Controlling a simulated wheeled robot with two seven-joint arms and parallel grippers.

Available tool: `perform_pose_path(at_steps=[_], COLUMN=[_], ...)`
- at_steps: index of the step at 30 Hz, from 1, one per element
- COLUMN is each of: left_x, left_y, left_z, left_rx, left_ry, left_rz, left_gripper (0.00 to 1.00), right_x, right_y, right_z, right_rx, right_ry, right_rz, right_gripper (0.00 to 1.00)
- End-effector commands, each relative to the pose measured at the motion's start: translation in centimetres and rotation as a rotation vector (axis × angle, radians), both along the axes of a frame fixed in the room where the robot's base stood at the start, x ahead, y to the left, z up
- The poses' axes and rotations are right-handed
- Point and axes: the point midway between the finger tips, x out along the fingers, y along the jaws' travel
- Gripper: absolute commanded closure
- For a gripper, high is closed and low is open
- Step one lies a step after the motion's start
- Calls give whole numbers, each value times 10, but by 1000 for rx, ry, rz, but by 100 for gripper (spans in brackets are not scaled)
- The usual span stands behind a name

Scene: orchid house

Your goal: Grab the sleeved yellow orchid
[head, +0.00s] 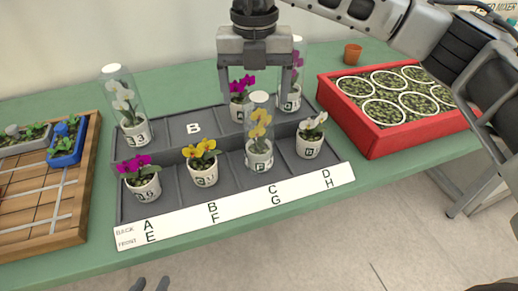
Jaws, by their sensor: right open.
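The sleeved yellow orchid (260,124) stands upright in a white pot inside a clear sleeve, in the front row of the grey tray (188,128), in the cell by label G. My right gripper (255,98) comes down from the top, open and empty. Its fingers hang on either side of the sleeve's top in the picture; their depth relative to it is hard to judge. An unsleeved yellow orchid (201,150) stands to the left, by label F.
A white orchid (311,127) stands close on the right. Behind are a magenta orchid (242,86) and a sleeved magenta orchid (291,97). A sleeved white orchid (124,98) and another magenta orchid (137,166) are left. A red planter box (382,142) borders the tray's right; cell B is empty.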

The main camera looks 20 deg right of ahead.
Motion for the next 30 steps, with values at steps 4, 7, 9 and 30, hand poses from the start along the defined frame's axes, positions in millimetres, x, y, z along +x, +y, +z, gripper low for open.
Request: perform_pose_path(at_steps=[4,7,9,30], left_x=[0,0,0,0], left_y=[0,0,1,1], left_z=[2,4,5,2], left_rx=[1,5,8,14], left_ry=[0,1,2,4], left_rz=[0,-1,0,-3], left_gripper=[64,64,64,64], right_x=[-1,-3,-5,-4], right_y=[-2,-5,-7,-6], right_z=[-10,-24,-35,-54], right_rx=[0,0,0,2], right_ry=[2,3,3,-1], right_rz=[1,0,1,1], right_gripper=[19,19,19,85])
